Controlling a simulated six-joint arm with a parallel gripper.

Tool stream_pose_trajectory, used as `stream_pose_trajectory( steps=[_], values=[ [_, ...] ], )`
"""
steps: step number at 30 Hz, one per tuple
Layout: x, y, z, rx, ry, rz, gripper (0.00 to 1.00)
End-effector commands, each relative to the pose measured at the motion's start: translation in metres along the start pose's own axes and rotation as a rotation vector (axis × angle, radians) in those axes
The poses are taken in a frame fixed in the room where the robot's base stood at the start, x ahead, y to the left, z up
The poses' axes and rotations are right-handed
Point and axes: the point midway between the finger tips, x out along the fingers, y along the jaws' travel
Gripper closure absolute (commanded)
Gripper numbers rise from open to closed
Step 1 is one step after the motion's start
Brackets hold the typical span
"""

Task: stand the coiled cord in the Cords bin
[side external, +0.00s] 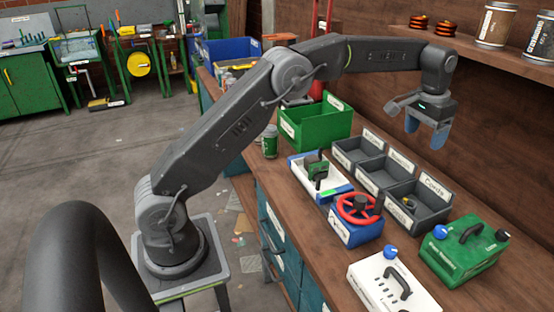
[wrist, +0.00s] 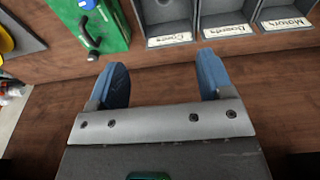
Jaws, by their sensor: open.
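The Cords bin (side external: 440,212) is the grey open bin nearest the camera in a row of three. Its label also shows upside down in the wrist view, where the bin (wrist: 166,12) is cut by the top edge. A small dark and yellow item (side external: 408,203) shows at this bin; I cannot tell what it is. I cannot pick out the coiled cord with certainty in either view. My gripper (side external: 426,138) hangs above and behind the bins, near the wooden back wall. Its blue fingers are apart and nothing is between them in the wrist view (wrist: 162,78).
A red wheel (side external: 359,207) sits on a blue box in front of the bins. A green device (side external: 464,252) and a white device (side external: 392,284) stand at the near end. A green bin (side external: 314,125) stands farther off. A shelf (side external: 480,48) with orange coil-like stacks and cans is above.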

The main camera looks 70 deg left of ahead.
Motion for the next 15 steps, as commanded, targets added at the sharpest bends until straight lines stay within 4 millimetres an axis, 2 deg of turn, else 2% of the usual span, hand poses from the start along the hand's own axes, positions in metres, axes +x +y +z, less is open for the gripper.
stream_pose_trajectory(
  steps=[1,6,8,12,15],
  values=[
    [-0.025,0.001,0.014,0.0,0.023,0.0,0.26],
    [-0.083,0.005,0.067,0.0,0.09,-0.001,0.26],
    [-0.098,0.006,0.09,0.0,0.114,-0.001,0.26],
    [-0.125,0.008,0.15,0.001,0.169,-0.001,0.26],
    [-0.134,0.01,0.196,0.001,0.208,-0.001,0.26]
  ],
)
